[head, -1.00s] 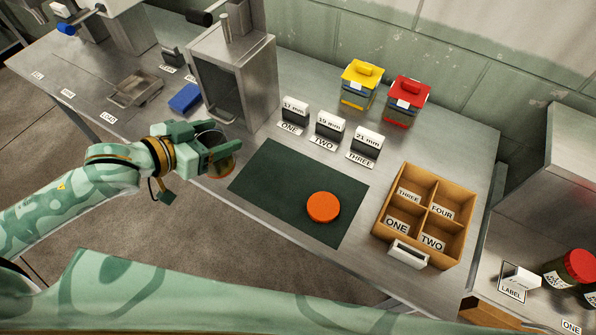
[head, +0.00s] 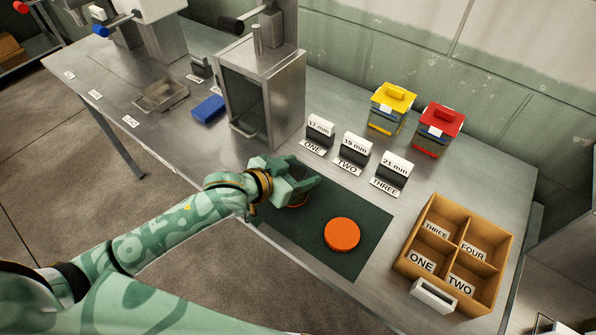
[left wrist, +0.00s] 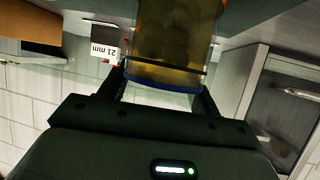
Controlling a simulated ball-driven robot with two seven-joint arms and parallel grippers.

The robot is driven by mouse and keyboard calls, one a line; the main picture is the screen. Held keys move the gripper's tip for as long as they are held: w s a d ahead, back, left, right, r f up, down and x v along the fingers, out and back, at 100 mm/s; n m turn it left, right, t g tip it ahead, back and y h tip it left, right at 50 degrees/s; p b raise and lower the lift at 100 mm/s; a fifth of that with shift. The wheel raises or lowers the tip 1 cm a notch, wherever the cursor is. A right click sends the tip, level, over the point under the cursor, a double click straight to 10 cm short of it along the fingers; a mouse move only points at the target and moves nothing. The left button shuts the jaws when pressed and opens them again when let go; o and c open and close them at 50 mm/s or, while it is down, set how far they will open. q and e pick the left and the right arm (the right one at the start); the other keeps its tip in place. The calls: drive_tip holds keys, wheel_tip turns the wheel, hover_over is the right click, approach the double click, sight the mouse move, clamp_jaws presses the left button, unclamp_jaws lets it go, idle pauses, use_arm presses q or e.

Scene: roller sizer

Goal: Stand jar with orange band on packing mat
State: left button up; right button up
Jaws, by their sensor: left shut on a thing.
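My left gripper (head: 300,187) is shut on a jar over the left part of the dark green packing mat (head: 365,258). In the head view the fingers hide most of the jar, and an orange part (head: 297,203) shows below them. In the left wrist view the jar (left wrist: 175,38) is clear with olive-yellow contents and a dark blue rim, between the fingers. I cannot tell whether its base touches the mat. An orange round lid (head: 342,234) lies on the mat to the right of the gripper. My right gripper is not in view.
Three size cards, among them the 19 mm card (head: 354,150), stand behind the mat. A wooden four-compartment box (head: 401,262) is to the right. A metal machine (head: 262,95) stands behind left.

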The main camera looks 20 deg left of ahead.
use_arm(q)
drive_tip(key=o, duration=1.2)
drive_tip(key=shift+r, duration=0.15)
drive_tip(key=p+v, duration=0.2)
drive_tip(key=v, duration=1)
drive_tip(key=shift+p, duration=0.35)
